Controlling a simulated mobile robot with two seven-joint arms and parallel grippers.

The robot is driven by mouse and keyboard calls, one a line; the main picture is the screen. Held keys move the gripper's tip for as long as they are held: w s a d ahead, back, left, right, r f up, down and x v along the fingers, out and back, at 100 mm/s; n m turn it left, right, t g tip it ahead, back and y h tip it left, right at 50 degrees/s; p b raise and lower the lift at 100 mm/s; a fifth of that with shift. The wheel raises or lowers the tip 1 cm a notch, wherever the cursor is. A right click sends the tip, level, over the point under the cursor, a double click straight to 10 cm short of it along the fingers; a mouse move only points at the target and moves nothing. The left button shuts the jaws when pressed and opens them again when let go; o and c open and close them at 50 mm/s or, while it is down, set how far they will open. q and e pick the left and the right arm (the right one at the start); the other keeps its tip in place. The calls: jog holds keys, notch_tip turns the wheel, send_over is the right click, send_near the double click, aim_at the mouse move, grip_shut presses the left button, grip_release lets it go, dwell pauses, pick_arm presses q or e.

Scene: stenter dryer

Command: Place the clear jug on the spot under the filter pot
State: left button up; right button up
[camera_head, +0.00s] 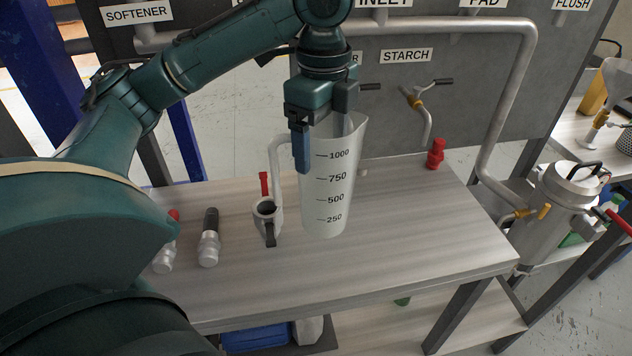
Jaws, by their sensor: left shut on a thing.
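The clear jug (326,195), with marks from 250 to 1000, is upright over the middle of the wooden table. My left gripper (316,128) is shut on its upper part near the rim. I cannot tell whether the jug's base touches the table. A silver pot (565,205) with a lid, a black handle and a yellow-handled tap stands at the right, beyond the table's right end. It looks like the filter pot. The spot under it cannot be made out. My right gripper is not in view.
Pipes and a tap (415,100) line the panel behind. The table's right front is clear.

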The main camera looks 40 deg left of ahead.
pick_arm(q)
jog(key=shift+f, duration=3.25)
jog(key=o, duration=1.1)
jog(key=shift+f, duration=0.15)
jog(key=shift+o, duration=0.4)
